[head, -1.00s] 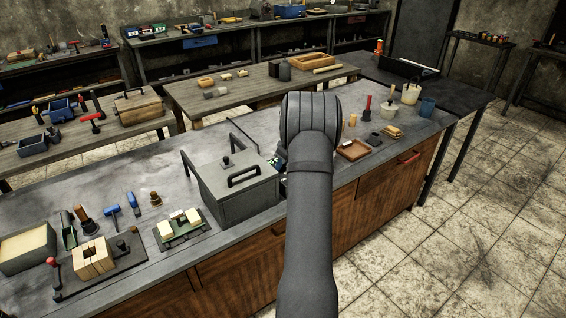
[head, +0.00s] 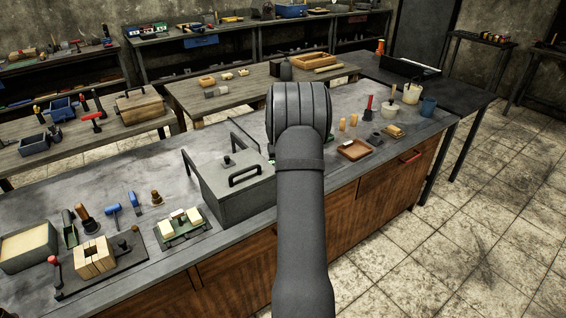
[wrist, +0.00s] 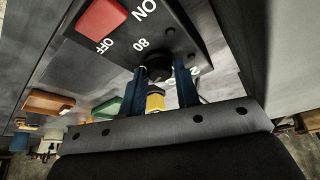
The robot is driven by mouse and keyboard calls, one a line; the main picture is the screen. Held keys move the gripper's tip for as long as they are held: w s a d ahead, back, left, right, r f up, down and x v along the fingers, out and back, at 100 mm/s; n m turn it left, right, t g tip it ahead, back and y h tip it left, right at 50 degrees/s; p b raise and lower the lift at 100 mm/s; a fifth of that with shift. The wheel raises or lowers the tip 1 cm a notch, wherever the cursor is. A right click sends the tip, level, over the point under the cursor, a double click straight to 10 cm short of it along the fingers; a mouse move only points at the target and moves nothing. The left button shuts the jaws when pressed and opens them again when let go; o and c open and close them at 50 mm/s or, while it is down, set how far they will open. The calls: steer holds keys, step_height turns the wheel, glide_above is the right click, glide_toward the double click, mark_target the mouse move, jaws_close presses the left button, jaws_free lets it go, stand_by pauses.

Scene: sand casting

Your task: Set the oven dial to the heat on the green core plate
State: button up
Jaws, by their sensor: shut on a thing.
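The oven's black control panel (wrist: 130,45) fills the upper middle of the wrist view, with a red switch (wrist: 101,16) marked ON and OFF. The dark dial (wrist: 158,68) has "80" on its left and a partly hidden number on its right. My gripper (wrist: 166,88) has its blue fingers on both sides of the dial, shut on it. The dial's pointer cannot be made out. In the head view my arm hides the gripper and dial, beside the grey oven box (head: 225,188). A green plate (head: 187,236) bears pale blocks; no heat marking is readable on it.
A wooden tray (head: 354,150), small pots and a blue cup (head: 428,106) stand right of my arm. In the wrist view, a green thing (wrist: 106,108) and a yellow thing (wrist: 155,102) lie beyond the panel.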

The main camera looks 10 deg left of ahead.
stand_by(0.4)
steer(key=o, duration=1)
steer(key=v, duration=1.7)
steer(key=shift+s+r, duration=0.1)
steer(key=shift+r, duration=0.1)
steer(key=shift+c, duration=0.2)
